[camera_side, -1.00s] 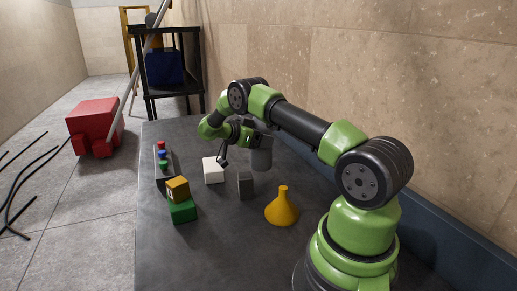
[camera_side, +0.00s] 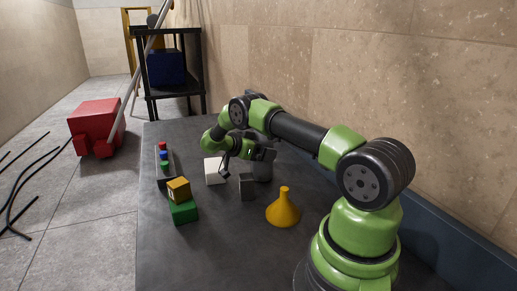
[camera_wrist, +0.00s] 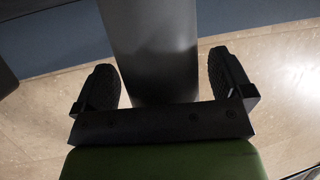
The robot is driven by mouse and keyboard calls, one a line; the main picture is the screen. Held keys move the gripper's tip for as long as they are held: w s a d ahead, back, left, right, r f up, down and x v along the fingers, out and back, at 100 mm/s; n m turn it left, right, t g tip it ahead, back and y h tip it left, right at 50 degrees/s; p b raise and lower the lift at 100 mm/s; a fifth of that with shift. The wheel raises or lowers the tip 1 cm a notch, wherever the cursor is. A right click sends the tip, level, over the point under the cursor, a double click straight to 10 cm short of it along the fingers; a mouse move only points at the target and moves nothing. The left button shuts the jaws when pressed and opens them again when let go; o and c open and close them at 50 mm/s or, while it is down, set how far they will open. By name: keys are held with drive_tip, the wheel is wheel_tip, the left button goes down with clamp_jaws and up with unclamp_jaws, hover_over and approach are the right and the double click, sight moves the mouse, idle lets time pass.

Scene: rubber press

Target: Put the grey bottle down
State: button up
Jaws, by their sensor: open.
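The grey bottle (camera_side: 264,172) stands upright on the dark table in the side view, its upper part hidden behind my gripper (camera_side: 257,154). In the wrist view the bottle (camera_wrist: 155,45) is a smooth grey cylinder between my two black ridged fingers (camera_wrist: 163,82). The fingers are spread, with a gap showing on each side of the bottle. My gripper is open around the bottle and not clamped on it. The bottle's base is largely hidden in the side view.
A dark grey block (camera_side: 247,187) stands close in front of the bottle, and a white box (camera_side: 215,171) to its left. The front left table is clear.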

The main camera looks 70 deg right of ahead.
drive_tip(key=v, duration=1.2)
drive_tip(key=w+a+r+n+t+h, duration=0.1)
drive_tip(key=w+r+t, duration=0.3)
drive_tip(key=r+t, duration=0.45)
drive_tip(key=w+a+r+n+t+h, duration=0.15)
drive_tip(key=w+r+t, duration=0.35)
drive_tip(key=r, duration=0.6)
drive_tip(key=a+r+n+t+y, duration=0.4)
drive_tip(key=a+r+n+t, duration=0.15)
drive_tip(key=r, duration=0.25)
drive_tip(key=s+a+r+n+t+y, duration=0.3)
drive_tip(key=s+a+n+y, duration=0.5)
drive_tip(key=a, duration=0.5)
drive_tip(key=s+a+f+n+g+y, duration=0.2)
drive_tip(key=s+f+g, duration=0.2)
drive_tip(key=s, duration=0.7)
drive_tip(key=s+a+f+n+g+y, duration=0.2)
drive_tip(key=s+f+g, duration=0.1)
drive_tip(key=s+f, duration=0.5)
drive_tip(key=s, duration=0.3)
drive_tip(key=shift+a+g, duration=0.35)
drive_tip(key=shift+g, duration=0.05)
